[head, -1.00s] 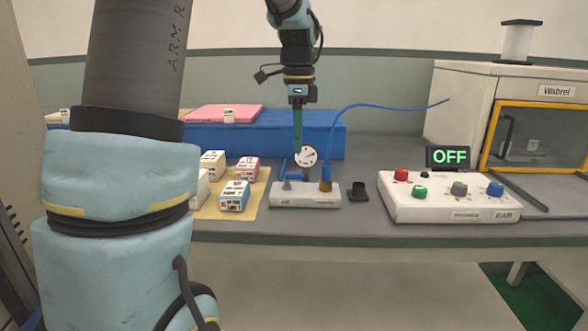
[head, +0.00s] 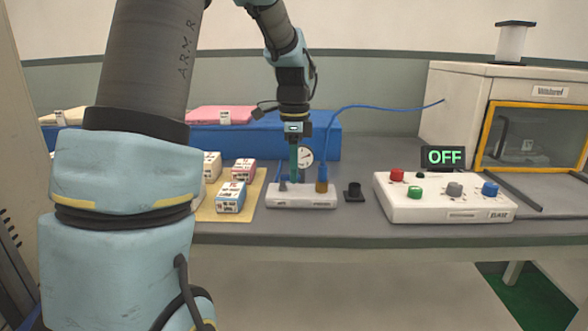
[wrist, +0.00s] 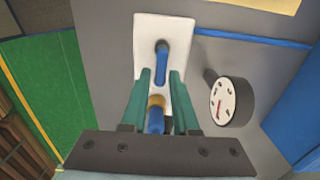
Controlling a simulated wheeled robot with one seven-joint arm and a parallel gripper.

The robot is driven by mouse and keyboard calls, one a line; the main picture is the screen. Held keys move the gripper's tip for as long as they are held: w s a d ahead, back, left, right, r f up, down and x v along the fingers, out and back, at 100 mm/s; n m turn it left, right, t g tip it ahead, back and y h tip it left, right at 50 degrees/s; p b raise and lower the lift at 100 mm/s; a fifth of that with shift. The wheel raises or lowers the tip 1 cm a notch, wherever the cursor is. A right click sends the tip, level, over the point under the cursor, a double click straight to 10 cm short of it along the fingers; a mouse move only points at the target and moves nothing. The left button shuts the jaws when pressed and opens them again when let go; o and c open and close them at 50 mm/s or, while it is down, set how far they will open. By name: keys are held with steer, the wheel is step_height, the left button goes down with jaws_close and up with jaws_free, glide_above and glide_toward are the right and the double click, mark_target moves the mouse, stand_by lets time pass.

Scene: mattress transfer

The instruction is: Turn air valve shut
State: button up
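The air valve unit is a white block (head: 305,199) on the bench, with a grey fitting (head: 283,186) at its left. A brass fitting (head: 321,186) with a blue hose is at its right. A round gauge (head: 305,156) stands behind it and also shows in the wrist view (wrist: 222,103). In the wrist view a blue lever (wrist: 161,65) lies along the block. My gripper (wrist: 160,78) is open and points down over the block, its teal fingers on either side of the lever line. Contact with the lever cannot be told. In the head view my gripper (head: 294,179) hides the lever.
Several small cartons (head: 230,197) stand on a yellow mat (head: 255,187) to the left. A blue box (head: 255,140) is behind. A small black block (head: 354,192) and a white control box (head: 445,208), display reading OFF, are to the right.

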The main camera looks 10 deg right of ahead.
mark_target(284, 185)
jaws_close()
steer(key=shift+n, duration=0.3)
steer(key=n+p, duration=0.1)
steer(key=w+n+p, duration=0.1)
steer(key=n, duration=0.1)
steer(key=shift+r+n+p, duration=0.1)
steer(key=shift+n+p, duration=0.2)
steer(key=shift+p, duration=0.05)
steer(key=n+p, duration=0.1)
steer(key=n, duration=0.1)
steer(key=w+n+p, duration=0.1)
steer(key=n, duration=0.1)
steer(key=shift+a+n, duration=0.2)
steer(key=shift+n, duration=0.1)
steer(key=n, duration=0.1)
steer(key=n+p, duration=0.1)
steer(key=n, duration=0.2)
steer(key=shift+w+a+p, duration=0.35)
steer(key=shift+p, duration=0.05)
steer(key=n, duration=0.1)
steer(key=n+p, duration=0.1)
steer(key=n, duration=0.1)
steer(key=a+n, duration=0.1)
steer(key=n, duration=0.1)
steer(key=shift+w+p, duration=0.25)
steer(key=shift+p, duration=0.05)
